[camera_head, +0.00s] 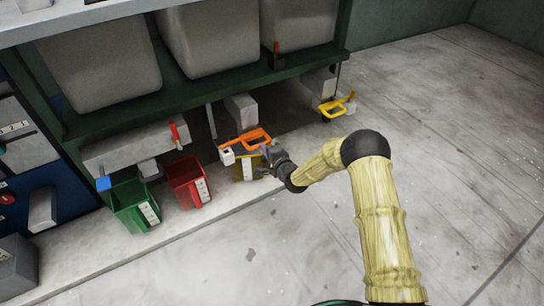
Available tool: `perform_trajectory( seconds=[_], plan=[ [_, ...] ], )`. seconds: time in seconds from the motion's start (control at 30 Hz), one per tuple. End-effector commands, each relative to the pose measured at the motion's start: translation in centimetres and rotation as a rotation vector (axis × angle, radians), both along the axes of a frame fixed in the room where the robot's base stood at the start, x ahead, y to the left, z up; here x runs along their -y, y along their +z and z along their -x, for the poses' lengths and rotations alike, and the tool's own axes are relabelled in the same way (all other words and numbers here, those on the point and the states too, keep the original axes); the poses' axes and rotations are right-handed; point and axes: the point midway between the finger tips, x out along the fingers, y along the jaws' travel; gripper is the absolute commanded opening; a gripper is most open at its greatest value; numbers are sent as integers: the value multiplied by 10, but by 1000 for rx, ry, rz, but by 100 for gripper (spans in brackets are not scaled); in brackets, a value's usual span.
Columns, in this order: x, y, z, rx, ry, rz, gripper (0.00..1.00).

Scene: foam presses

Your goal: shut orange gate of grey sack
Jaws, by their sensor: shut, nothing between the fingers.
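Three large grey sacks (98,62) stand in a row on a dark green frame, with grey chutes below them. The orange gate (250,139) is a looped handle under the middle of the frame, by a grey chute (243,108). My gripper (268,152) is shut and empty at the right end of the orange handle. It appears close to the handle, but I cannot tell whether they touch. My fingers are small and partly blend with the handle.
A yellow handle (338,104) sits further right. Below the frame stand a green bin (134,208), a red bin (188,181) and a yellow bin (247,170) beside my gripper. A dark blue cabinet (80,200) is at left. The concrete floor (460,130) at right is clear.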

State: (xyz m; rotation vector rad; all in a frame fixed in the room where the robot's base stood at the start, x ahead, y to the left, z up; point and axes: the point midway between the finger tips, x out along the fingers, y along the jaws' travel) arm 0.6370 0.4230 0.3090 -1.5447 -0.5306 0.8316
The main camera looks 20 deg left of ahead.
Motion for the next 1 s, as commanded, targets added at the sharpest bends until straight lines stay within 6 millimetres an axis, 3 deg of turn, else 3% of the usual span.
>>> perform_trajectory(
  seconds=[0.07, 0.27, 0.8, 1.0],
  plan=[
    [-6, 7, -2, 10, 0, -15, 0],
    [4, 13, 6, 9, 3, -12, 0],
    [78, 30, 68, -1, 9, -3, 0],
    [98, 32, 82, 2, 6, -3, 0]
  ],
)
